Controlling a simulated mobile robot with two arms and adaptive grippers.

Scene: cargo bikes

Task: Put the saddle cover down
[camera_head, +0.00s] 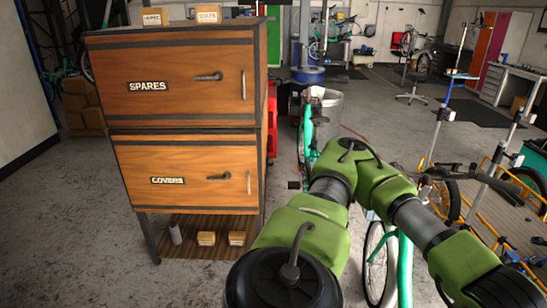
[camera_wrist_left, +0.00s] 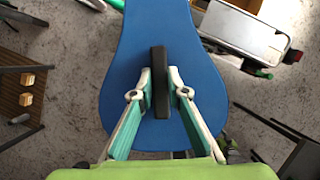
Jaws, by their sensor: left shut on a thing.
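The blue saddle cover (camera_wrist_left: 158,32) fills the middle of the left wrist view. It is broad towards my gripper, narrows away from it, and has an upright black grip (camera_wrist_left: 159,70) on it. My left gripper (camera_wrist_left: 160,92) is shut on that black grip, with one finger on each side. The floor shows all around the cover, so it seems to be held above the floor; how high I cannot tell. In the head view neither the cover nor my left gripper can be made out. My right gripper is in neither view.
A wooden cabinet (camera_head: 189,128) labelled SPARES above and COVERS below stands at left, both fronts closed. Its slatted bottom shelf (camera_head: 193,250) holds small blocks and a grey cylinder. A green bike (camera_head: 404,270) and orange-framed cargo bikes (camera_head: 497,185) stand at right.

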